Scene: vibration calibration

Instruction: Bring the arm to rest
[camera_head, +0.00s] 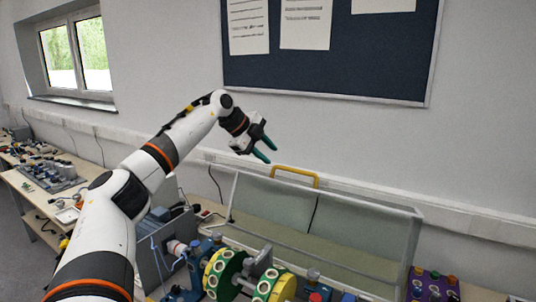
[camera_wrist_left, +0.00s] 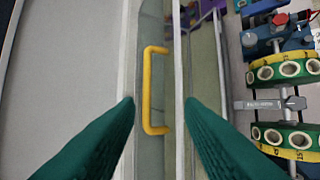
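My left arm (camera_head: 131,190) reaches in from the lower left, its white links bent at an elbow. My left gripper (camera_head: 266,151) is raised in the air in front of the wall, above the clear guard cover. Its two green fingers stand apart with nothing between them. In the left wrist view the open fingers (camera_wrist_left: 160,120) frame the yellow handle (camera_wrist_left: 147,90) of the cover, which lies beyond them and is not touched. The same yellow handle shows in the head view (camera_head: 295,174). My right gripper is not in view.
The clear cover (camera_head: 350,222) stands open behind the rig with yellow and green discs (camera_head: 222,272). A purple box (camera_head: 432,287) is at the right. A cluttered bench (camera_head: 45,175) is at the left. A dark notice board (camera_head: 330,62) hangs on the wall.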

